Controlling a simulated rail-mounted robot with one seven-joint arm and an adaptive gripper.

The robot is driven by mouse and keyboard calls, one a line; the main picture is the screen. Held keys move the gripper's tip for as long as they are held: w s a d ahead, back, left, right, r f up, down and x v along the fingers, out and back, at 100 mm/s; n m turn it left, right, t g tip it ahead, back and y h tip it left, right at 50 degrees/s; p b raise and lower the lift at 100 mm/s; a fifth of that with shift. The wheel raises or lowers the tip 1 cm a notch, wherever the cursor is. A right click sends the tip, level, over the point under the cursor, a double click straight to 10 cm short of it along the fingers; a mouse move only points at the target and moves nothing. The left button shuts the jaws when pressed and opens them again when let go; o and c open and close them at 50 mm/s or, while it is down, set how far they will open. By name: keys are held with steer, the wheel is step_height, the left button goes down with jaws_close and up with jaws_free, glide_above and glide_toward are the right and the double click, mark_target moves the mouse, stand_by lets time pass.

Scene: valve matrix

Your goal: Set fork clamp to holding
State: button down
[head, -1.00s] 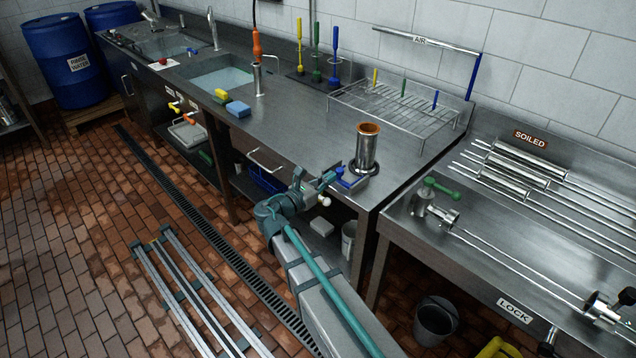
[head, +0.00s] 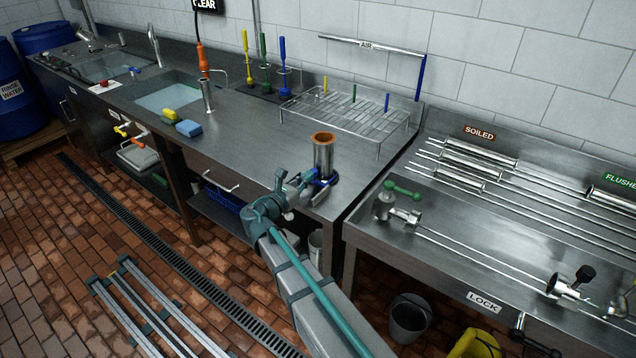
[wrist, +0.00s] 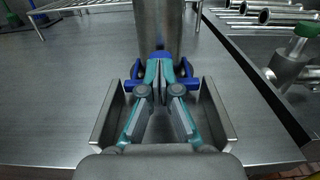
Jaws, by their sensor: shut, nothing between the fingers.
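The fork clamp is a blue two-pronged piece at the foot of a steel cylinder (head: 323,158) with an orange-brown rim, near the counter's front right corner. In the wrist view its left blue prong (wrist: 136,70) and right blue prong (wrist: 187,70) show on either side of my fingers, near the cylinder (wrist: 158,28). I cannot tell how far the prongs reach around it. Grey upright plates (wrist: 217,122) flank my gripper (wrist: 159,66). My teal fingers are shut and empty, pointing at the cylinder's base between the prongs. In the head view my gripper (head: 308,179) partly hides the clamp.
A wire rack (head: 350,115) stands behind the cylinder. To the right, a lower steel table (head: 450,240) holds a green-handled valve (head: 402,190) and long rods. A bucket (head: 409,317) is on the floor.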

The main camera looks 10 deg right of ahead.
steer(key=shift+w+d+r, duration=0.1)
steer(key=shift+w+d, duration=0.1)
steer(key=shift+w, duration=0.05)
steer(key=shift+a, duration=0.1)
steer(key=b+v, duration=0.2)
steer(key=v, duration=1.2)
steer(key=shift+s, duration=0.2)
